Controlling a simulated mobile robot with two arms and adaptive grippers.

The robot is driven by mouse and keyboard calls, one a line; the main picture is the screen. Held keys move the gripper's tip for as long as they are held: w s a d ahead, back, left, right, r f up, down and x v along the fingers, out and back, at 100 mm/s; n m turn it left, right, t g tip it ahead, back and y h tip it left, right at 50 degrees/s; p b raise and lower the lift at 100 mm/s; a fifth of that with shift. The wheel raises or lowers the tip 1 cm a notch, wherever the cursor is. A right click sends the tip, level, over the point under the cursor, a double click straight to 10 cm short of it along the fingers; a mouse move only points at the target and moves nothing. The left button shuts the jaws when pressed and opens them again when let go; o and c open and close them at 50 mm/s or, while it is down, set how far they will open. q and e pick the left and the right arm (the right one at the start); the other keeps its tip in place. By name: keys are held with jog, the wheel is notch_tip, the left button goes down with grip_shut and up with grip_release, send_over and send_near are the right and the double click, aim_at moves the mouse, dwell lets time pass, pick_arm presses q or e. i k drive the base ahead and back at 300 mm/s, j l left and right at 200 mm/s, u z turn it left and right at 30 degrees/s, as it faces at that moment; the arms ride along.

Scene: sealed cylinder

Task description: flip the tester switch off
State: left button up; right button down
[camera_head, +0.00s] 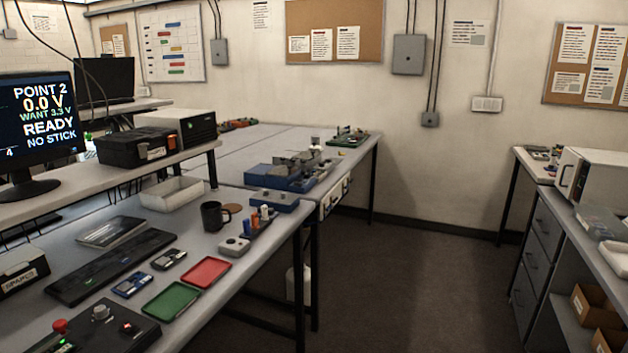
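A dark control box (95,333), which looks like the tester, lies at the near left edge of the bench, cut off by the picture's bottom. It bears a red button (60,326), a grey knob (100,313), a small switch with a red glow (130,327) and a green light (66,345). The switch's position is too small to tell. The monitor (40,120) reads "POINT 2", "0.0 V", "WANT 3.3 V", "READY" and "NO STICK". Neither of my grippers is in view.
A green tray (171,300), a red tray (206,271), small circuit boards (132,284), a keyboard (112,265) and a black mug (214,215) lie on the near bench. A shelf (110,175) runs above its back. Open floor (400,280) lies to the right.

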aim_at(128, 327)
jog(key=k+j+u, duration=0.1)
jog(key=u, duration=1.15)
